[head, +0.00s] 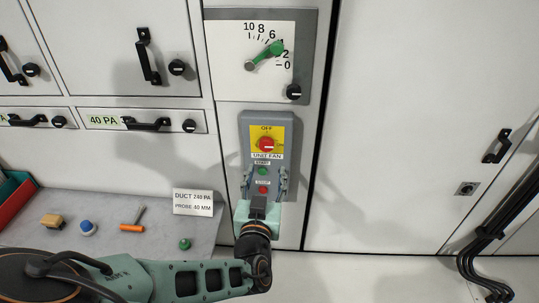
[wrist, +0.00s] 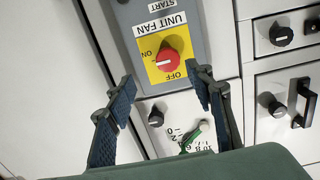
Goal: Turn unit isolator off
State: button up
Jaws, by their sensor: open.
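The unit isolator is a red rotary knob (head: 266,144) on a yellow plate (head: 256,133), with OFF above and ON to the right, on a grey panel labelled UNIT FAN. Its white mark lies roughly sideways, toward ON. The wrist view shows the knob (wrist: 168,60) from a turned angle, with the mark on the ON side. My gripper (head: 265,180) is in front of the panel, below the knob in the head view. In the wrist view its two fingers (wrist: 165,80) are spread apart with nothing between them, and the knob appears beyond them, apparently untouched.
Below the knob are a green start button (head: 263,171) and a red button (head: 263,189), close to my fingers. Above is a dial with a green pointer (head: 266,54) and a black knob (head: 293,92). A shelf (head: 110,232) at left holds small items and a sign (head: 198,203).

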aim_at(266, 146)
jog(key=shift+n+t+y, duration=0.3)
jog(key=w+b, duration=0.6)
jog(key=w, duration=0.1)
jog(key=w+b, duration=0.3)
jog(key=shift+w+a+r, duration=0.2)
jog(key=shift+w+r, duration=0.1)
jog(key=shift+w, duration=0.05)
jog(key=c, duration=1.1)
